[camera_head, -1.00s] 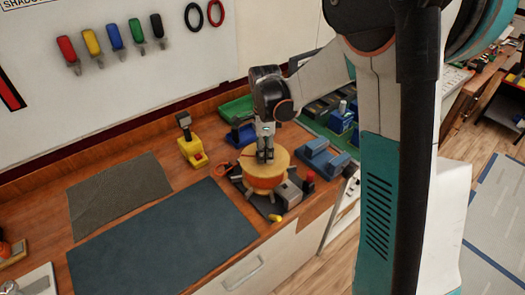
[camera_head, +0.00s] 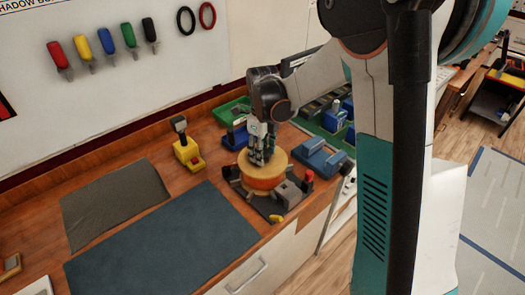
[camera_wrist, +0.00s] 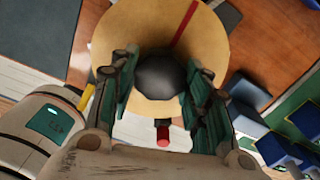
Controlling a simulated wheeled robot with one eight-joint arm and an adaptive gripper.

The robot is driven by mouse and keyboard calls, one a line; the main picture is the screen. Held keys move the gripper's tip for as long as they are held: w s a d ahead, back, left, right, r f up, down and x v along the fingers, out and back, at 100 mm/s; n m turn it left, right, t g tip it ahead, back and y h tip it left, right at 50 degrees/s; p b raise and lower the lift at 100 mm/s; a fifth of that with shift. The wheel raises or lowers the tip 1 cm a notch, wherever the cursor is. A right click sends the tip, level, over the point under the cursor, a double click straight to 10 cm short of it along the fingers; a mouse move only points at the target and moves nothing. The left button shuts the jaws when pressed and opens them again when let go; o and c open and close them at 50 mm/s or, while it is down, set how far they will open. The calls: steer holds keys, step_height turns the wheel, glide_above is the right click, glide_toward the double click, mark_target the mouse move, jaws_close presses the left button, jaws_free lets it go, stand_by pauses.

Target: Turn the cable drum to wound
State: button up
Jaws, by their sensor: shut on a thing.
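The cable drum (camera_head: 263,182) is a round drum with a pale yellow top and an orange side, standing on a dark base plate (camera_head: 262,206). In the wrist view its top (camera_wrist: 122,30) carries a red line (camera_wrist: 184,24) at the upper right and a dark round knob (camera_wrist: 160,76) at the centre. My gripper (camera_head: 262,160) comes down from above onto the drum's middle. In the wrist view its fingers (camera_wrist: 158,92) are on both sides of the knob, shut on it. The fingers hide part of the top.
A grey block (camera_head: 287,193), a red-topped post (camera_head: 308,179) and a yellow piece (camera_head: 276,218) stand close around the drum. A blue block (camera_head: 320,158) is to the right, a yellow device (camera_head: 187,150) to the left. The dark blue mat (camera_head: 165,240) is clear.

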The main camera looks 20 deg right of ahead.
stand_by(0.3)
steer(key=o, duration=1.5)
step_height(320, 180, up, 12)
